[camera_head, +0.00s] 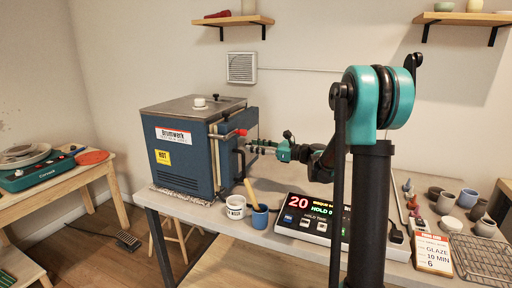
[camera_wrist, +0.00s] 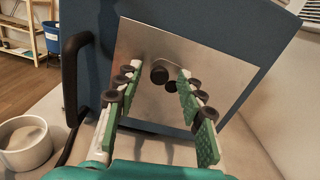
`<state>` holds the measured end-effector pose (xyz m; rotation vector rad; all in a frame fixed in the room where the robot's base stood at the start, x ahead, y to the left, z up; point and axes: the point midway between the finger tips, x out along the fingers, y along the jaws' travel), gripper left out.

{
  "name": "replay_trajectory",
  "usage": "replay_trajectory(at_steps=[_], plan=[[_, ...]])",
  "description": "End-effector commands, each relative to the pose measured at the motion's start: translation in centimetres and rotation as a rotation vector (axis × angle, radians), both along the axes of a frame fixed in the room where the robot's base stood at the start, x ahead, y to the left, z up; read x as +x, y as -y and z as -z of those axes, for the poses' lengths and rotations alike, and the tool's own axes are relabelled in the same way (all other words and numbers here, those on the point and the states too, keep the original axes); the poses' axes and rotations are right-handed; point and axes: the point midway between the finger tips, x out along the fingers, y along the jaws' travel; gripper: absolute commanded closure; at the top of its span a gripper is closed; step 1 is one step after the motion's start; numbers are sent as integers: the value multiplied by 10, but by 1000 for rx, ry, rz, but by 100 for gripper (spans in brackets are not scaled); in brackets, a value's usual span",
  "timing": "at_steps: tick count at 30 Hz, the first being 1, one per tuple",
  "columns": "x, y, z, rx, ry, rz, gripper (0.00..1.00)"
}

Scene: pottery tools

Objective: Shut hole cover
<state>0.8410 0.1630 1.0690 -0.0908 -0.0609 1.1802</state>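The blue kiln (camera_head: 178,156) stands on the grey table, and its side fills much of the wrist view (camera_wrist: 100,20). A steel plate (camera_wrist: 225,78) is on that side. A dark round knob (camera_wrist: 159,73) stands out from the plate, with smaller dark round spots just below right; I cannot tell which is the hole or how far the cover lies over it. My gripper (camera_head: 252,149) is at the kiln's right side. In the wrist view my gripper (camera_wrist: 158,78) is open, its green-padded fingers on either side of the knob, with no visible contact.
A black handle (camera_wrist: 75,75) curves out left of the plate. A white cup (camera_head: 235,207) and a blue cup (camera_head: 260,217) stand below my gripper. A controller (camera_head: 308,219) with red digits is to their right. A red-tipped lever (camera_head: 240,132) sticks out above.

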Motion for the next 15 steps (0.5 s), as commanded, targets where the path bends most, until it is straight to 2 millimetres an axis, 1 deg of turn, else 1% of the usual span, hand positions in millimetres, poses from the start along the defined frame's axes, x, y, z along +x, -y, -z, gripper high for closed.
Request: replay_trajectory(at_steps=[3, 12, 15], plan=[[0, 0, 0, 0, 0, 0, 62], [0, 0, 0, 0, 0, 0, 100], [0, 0, 0, 0, 0, 0, 100]])
